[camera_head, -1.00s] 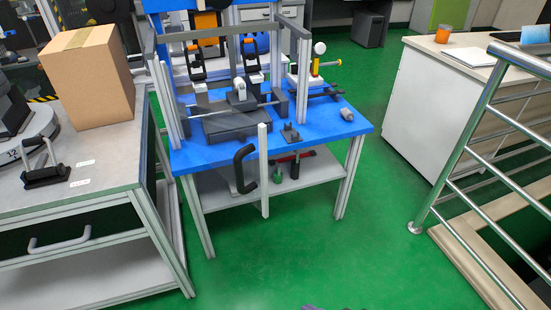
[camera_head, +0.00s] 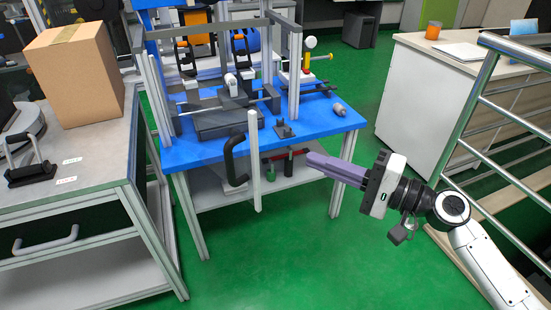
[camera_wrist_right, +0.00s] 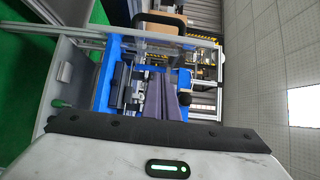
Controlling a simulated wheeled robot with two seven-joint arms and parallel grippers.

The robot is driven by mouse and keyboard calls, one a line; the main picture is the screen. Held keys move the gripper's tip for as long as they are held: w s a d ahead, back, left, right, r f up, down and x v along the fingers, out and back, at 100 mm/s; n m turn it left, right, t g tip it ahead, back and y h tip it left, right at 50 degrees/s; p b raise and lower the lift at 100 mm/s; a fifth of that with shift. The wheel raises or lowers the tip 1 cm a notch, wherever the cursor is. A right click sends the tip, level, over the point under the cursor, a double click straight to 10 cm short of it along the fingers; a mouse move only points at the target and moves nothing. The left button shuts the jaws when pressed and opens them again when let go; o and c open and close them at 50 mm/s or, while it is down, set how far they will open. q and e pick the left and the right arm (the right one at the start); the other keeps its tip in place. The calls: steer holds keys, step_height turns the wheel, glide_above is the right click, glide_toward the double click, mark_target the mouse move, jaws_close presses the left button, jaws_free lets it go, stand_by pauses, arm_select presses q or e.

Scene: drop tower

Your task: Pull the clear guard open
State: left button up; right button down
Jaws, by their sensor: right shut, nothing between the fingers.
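The clear guard is hard to see in the head view; its pale upright edge bar (camera_head: 254,165) and black curved handle (camera_head: 234,160) show at the front of the blue-topped table. The handle also shows at the top of the right wrist view (camera_wrist_right: 160,22). My right gripper (camera_head: 308,159) is shut and empty, its purple-grey fingers pointing left toward the guard. Its tips are right of the edge bar and apart from the handle. The fingers also show in the right wrist view (camera_wrist_right: 170,88), below the handle. My left gripper is not in view.
The blue table (camera_head: 200,152) carries a framed rig with metal uprights (camera_head: 292,75). A grey bench with a cardboard box (camera_head: 78,75) stands at the left. A metal railing (camera_head: 460,145) and white counter (camera_head: 425,105) are at the right. Green floor (camera_head: 290,250) is clear in front.

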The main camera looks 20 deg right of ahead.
steer(key=w+a+p, duration=0.2)
steer(key=w+a, duration=0.2)
steer(key=a, duration=0.4)
steer(key=shift+a, duration=0.2)
